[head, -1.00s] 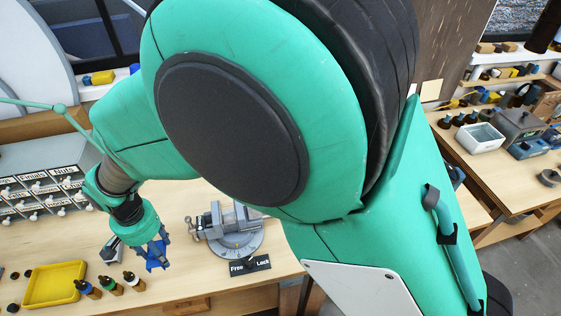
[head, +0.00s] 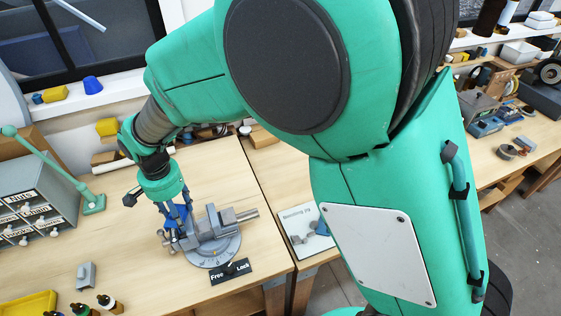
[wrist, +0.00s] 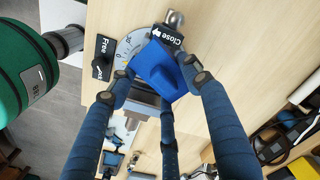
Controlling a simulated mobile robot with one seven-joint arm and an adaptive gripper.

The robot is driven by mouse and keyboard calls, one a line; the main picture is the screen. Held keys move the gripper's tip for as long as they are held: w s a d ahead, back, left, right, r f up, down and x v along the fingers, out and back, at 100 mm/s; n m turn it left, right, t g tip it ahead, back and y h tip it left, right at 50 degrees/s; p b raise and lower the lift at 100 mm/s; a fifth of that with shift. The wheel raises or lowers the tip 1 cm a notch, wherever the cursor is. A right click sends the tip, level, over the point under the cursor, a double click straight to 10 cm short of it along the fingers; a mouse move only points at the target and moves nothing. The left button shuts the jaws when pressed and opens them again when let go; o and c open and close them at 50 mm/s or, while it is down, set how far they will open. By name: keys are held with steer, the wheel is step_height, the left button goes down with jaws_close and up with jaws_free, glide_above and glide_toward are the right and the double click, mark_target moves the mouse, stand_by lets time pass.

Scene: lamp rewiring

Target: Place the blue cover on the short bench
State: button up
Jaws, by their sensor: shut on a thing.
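My gripper (head: 176,218) is shut on the blue cover (wrist: 157,68), which sits between its fingers in the wrist view. In the head view the fingers hide most of the cover. The gripper is just left of a grey vise (head: 222,222) on the wooden bench (head: 130,240). In the wrist view the cover overlaps the vise's round base; I cannot tell whether they touch. A second wooden bench top (head: 268,160) adjoins on the right, partly hidden by my arm. I cannot tell which one is the short bench.
A "Free/Lock" plate (head: 230,271) lies before the vise. A printed sheet (head: 305,230) lies on the adjoining top. A grey drawer cabinet (head: 38,205), a green lamp arm (head: 55,170), a yellow tray (head: 28,303) and small bottles stand at left. Another bench (head: 500,170) at right holds tools.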

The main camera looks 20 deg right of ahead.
steer(key=w+d+m+b, duration=0.3)
steer(key=d+m, duration=1)
steer(key=d, duration=2.9)
steer(key=f, duration=1)
steer(key=f+p, duration=0.1)
steer(key=f, duration=0.4)
steer(key=shift+w+f, duration=0.25)
steer(key=shift+f, duration=0.1)
steer(key=shift+w, duration=0.15)
steer(key=b, duration=0.1)
glide_above(294, 177)
steer(key=shift+a+f, duration=0.1)
steer(key=shift+f, duration=0.65)
steer(key=shift+f+b, duration=0.4)
steer(key=shift+f, duration=1.35)
steer(key=shift+f, duration=0.1)
